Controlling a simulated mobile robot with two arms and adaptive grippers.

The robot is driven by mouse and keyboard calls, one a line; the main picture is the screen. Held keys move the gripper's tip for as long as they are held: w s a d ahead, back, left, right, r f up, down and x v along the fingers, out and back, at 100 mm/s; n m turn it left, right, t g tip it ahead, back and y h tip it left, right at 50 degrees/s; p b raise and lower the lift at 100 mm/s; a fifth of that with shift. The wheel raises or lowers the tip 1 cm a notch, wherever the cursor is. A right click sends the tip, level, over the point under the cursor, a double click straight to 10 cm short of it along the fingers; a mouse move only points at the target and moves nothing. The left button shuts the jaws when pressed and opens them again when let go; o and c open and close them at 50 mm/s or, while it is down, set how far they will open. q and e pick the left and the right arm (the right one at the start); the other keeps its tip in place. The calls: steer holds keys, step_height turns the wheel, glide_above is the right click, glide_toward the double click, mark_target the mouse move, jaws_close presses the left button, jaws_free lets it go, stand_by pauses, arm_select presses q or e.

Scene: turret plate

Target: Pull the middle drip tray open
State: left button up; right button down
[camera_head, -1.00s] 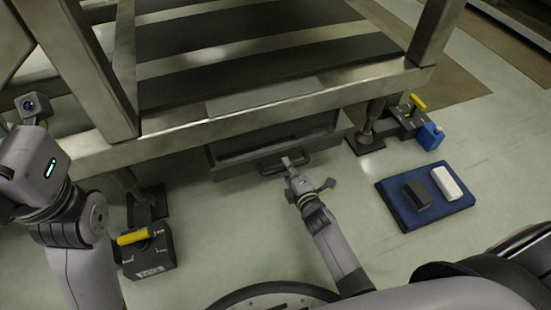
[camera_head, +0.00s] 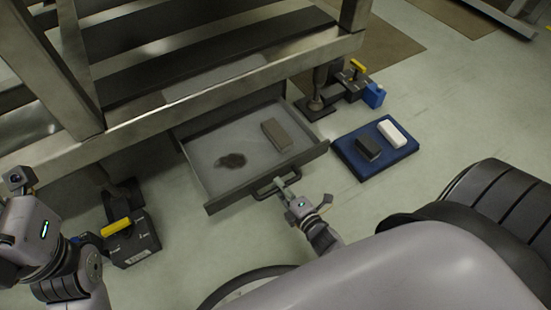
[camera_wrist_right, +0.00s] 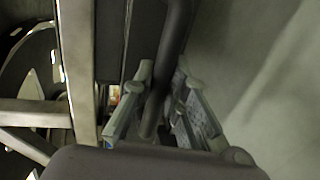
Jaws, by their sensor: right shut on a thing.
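The middle drip tray (camera_head: 212,181) is a grey drawer under the metal frame, pulled well out in the head view. A dark stain (camera_head: 231,160) and a grey-brown block (camera_head: 277,135) lie on its floor. Its dark bar handle (camera_head: 267,192) is on the front wall. My right gripper (camera_head: 284,186) is shut on the handle. In the right wrist view the fingers (camera_wrist_right: 157,105) sit on both sides of the dark bar (camera_wrist_right: 172,55). My left arm is at the left edge of the head view; its fingertips do not show.
A blue mat (camera_head: 350,155) with a black block (camera_head: 368,148) and a white block (camera_head: 392,133) lies right of the tray. Dark foot units with yellow handles stand at left (camera_head: 133,238) and right (camera_head: 352,84). Pale floor is clear between the tray and the mat.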

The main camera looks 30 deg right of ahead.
steer(key=shift+s+d, duration=0.1)
steer(key=shift+s, duration=0.3)
steer(key=c, duration=1.6)
jaws_free()
steer(key=shift+o, duration=0.2)
steer(key=shift+r, duration=0.1)
